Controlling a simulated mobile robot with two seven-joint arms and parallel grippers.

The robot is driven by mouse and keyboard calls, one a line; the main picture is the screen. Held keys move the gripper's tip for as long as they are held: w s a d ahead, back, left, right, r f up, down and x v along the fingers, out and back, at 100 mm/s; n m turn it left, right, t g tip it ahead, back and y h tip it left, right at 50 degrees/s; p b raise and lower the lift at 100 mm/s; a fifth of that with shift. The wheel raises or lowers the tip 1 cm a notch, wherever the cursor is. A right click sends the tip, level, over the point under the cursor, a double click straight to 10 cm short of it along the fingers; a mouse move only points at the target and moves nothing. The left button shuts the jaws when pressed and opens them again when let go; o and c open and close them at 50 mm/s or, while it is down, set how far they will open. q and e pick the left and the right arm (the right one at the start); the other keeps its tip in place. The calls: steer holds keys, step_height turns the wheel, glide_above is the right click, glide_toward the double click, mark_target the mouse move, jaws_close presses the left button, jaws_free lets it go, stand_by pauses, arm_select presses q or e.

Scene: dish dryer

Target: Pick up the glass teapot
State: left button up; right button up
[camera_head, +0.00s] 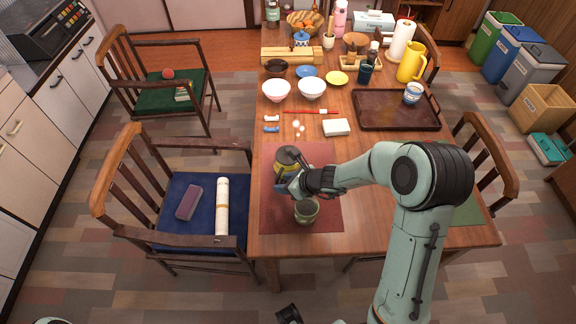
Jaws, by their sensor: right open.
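The glass teapot (283,168), with a dark lid and yellowish contents, stands on the red placemat (325,160) at the near part of the table. My right gripper (284,187) reaches in from the right and is at the teapot's near side. Its jaws are open. The fingers overlap the teapot's lower part in the picture, so I cannot tell whether they touch it. The teapot's handle and lower part are partly hidden.
A greenish glass cup (306,211) stands close on the near side of my right gripper. Chairs (125,215) flank the table. The placemat's near left part is clear.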

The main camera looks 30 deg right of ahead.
steer(key=x, duration=0.2)
steer(key=shift+w+a+f, duration=0.1)
steer(key=shift+w+f, duration=0.05)
steer(key=shift+w, duration=0.05)
jaws_close()
stand_by(1.3)
